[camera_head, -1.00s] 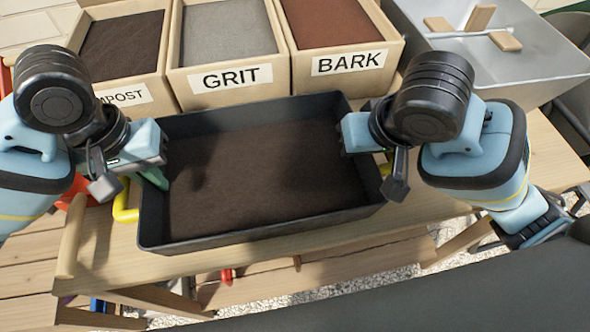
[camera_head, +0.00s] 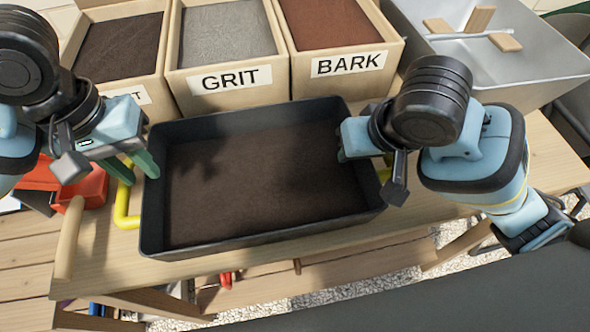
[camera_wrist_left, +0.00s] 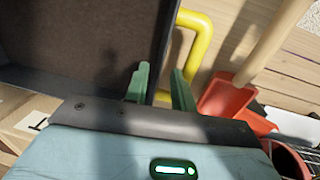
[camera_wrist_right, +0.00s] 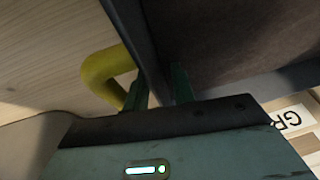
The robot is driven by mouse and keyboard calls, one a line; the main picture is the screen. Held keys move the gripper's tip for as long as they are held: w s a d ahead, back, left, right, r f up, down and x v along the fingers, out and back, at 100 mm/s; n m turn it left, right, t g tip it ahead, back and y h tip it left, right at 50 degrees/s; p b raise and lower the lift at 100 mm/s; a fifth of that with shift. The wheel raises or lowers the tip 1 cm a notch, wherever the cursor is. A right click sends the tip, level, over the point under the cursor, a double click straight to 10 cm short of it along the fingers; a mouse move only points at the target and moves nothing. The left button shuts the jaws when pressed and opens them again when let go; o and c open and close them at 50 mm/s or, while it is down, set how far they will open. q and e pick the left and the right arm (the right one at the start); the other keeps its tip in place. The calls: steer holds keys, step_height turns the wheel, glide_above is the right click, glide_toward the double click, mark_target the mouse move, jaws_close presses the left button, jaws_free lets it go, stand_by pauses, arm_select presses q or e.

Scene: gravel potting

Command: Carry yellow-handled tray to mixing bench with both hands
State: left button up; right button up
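The dark tray (camera_head: 262,238), holding brown soil, rests on a wooden bench. Its left yellow handle (camera_head: 122,208) shows; the right yellow handle (camera_head: 385,174) is mostly hidden by my right gripper. My left gripper (camera_head: 143,165) is open at the tray's left end. In the left wrist view its fingers (camera_wrist_left: 160,88) stand apart near the tray's side wall, in front of the yellow handle (camera_wrist_left: 197,42). My right gripper (camera_head: 345,150) is at the right end. In the right wrist view its fingers (camera_wrist_right: 160,88) are apart, either side of the tray wall, beside the handle (camera_wrist_right: 103,75).
Boxes of compost (camera_head: 120,45), grit (camera_head: 230,78) and bark (camera_head: 350,65) stand close behind the tray. A grey metal basin (camera_head: 540,62) with wooden pieces is at the back right. A red scoop (camera_head: 92,188) lies left of the tray. The bench's front strip is clear.

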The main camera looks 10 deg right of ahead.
arm_select(q)
step_height(320, 180, up, 7)
steer(key=shift+a, duration=0.45)
steer(key=shift+w, duration=0.1)
arm_select(e)
steer(key=shift+r, duration=0.1)
steer(key=v, duration=1.1)
steer(key=shift+s+r, duration=0.25)
steer(key=shift+r, duration=0.1)
